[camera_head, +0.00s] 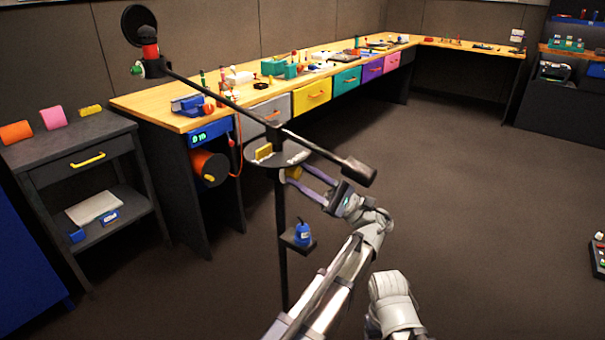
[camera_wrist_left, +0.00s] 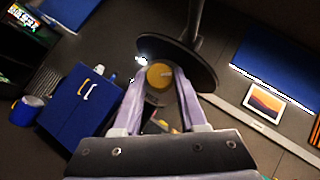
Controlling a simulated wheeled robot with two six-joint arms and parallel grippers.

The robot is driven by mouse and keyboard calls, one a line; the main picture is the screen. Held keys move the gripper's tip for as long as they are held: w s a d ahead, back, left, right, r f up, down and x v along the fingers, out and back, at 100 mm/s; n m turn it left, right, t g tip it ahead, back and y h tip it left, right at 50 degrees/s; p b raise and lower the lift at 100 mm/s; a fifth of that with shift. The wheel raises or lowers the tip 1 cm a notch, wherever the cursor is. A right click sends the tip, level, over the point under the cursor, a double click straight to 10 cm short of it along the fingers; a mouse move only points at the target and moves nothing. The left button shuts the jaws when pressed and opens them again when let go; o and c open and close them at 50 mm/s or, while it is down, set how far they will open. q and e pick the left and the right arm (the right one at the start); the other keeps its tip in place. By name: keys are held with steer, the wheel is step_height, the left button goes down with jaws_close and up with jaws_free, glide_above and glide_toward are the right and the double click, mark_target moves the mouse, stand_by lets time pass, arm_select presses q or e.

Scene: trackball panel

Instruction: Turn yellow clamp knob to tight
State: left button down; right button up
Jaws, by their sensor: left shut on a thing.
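The yellow clamp knob (camera_head: 294,173) sits just under the edge of a round dark tray (camera_head: 259,160) on a thin black stand. In the left wrist view the knob (camera_wrist_left: 160,75) shows as a round yellow face between the fingertips. My left gripper (camera_head: 297,175) reaches in from the right of the stand and is shut on the knob, with its purple-grey fingers on either side. It also shows in the left wrist view (camera_wrist_left: 160,82). The fingers partly hide the knob's sides, and I cannot read any tight mark.
A long black boom (camera_head: 232,105) crosses above the tray, with a dark block (camera_head: 358,171) at its near end, close above my left gripper. A small shelf with a blue bottle (camera_head: 302,234) is lower on the stand.

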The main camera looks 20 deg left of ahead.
steer(key=shift+r, duration=0.1)
stand_by(0.3)
arm_select(q)
steer(key=shift+c, duration=2.2)
jaws_free()
steer(key=shift+f, duration=0.1)
